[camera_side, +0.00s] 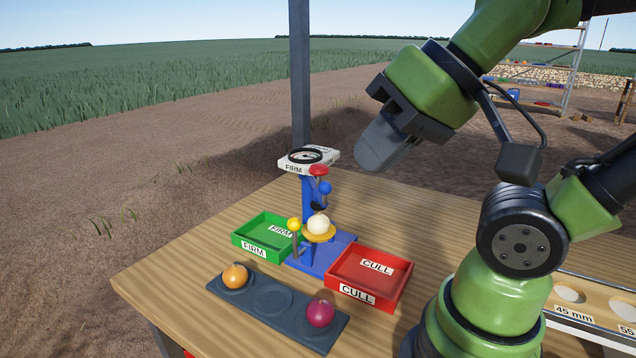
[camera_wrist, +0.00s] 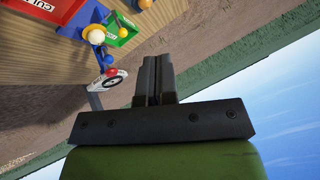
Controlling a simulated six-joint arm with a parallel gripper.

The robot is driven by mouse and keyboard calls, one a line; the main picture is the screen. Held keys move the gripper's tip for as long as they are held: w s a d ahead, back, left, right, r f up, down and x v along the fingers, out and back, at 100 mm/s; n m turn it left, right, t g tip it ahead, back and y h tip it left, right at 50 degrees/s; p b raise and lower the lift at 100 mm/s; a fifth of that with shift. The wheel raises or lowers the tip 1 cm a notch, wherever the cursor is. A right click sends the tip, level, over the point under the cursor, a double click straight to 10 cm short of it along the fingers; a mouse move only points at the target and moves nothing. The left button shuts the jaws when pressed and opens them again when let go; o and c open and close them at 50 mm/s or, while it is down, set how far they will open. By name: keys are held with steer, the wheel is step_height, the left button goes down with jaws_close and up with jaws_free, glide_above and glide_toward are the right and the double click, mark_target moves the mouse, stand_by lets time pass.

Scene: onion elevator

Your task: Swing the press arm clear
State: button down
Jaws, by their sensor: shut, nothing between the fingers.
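The blue press stand (camera_side: 309,205) stands at the back of the wooden table, with a white dial head marked FIRM (camera_side: 308,160) on top. A press arm with a red cap (camera_side: 318,170) and a blue ball (camera_side: 325,188) sits over a white onion (camera_side: 318,224) on a yellow cup (camera_side: 318,236). A yellow knob (camera_side: 294,223) stands on a post left of the cup. My gripper (camera_side: 376,150) is up and right of the press, apart from it, shut and empty. In the wrist view my gripper's fingers (camera_wrist: 154,78) are together, with the white onion (camera_wrist: 96,36) and dial (camera_wrist: 112,78) beyond.
A green FIRM tray (camera_side: 266,235) is left of the press and a red CULL tray (camera_side: 370,275) is right of it. In front, a dark holder (camera_side: 272,300) bears an orange onion (camera_side: 235,276) and a purple onion (camera_side: 320,313). A tall post (camera_side: 299,75) rises behind the press.

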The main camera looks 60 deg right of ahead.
steer(key=c, duration=1.3)
jaws_free()
steer(key=shift+w+r, duration=0.1)
steer(key=shift+w, duration=0.1)
steer(key=o, duration=0.4)
steer(key=w, duration=0.1)
steer(key=w+d+r+m+g, duration=0.1)
steer(key=w, duration=0.1)
steer(key=w+d+g+h, duration=0.1)
steer(key=shift+w+d+r+m, duration=0.25)
steer(key=shift+m, duration=0.05)
steer(key=w+d+f+m+g+h, duration=0.1)
steer(key=w+d+f+m+g, duration=0.25)
steer(key=w+d, duration=0.2)
steer(key=w+d+f+m+g+h, duration=0.1)
steer(key=w+d+f+m+g, duration=0.1)
steer(key=w+d+g, duration=0.3)
steer(key=shift+t, duration=0.75)
steer(key=f, duration=0.3)
steer(key=d+f, duration=0.1)
steer(key=f, duration=0.5)
steer(key=shift+s+d+f, duration=0.15)
steer(key=shift+s, duration=0.2)
steer(key=shift+c, duration=0.5)
jaws_close()
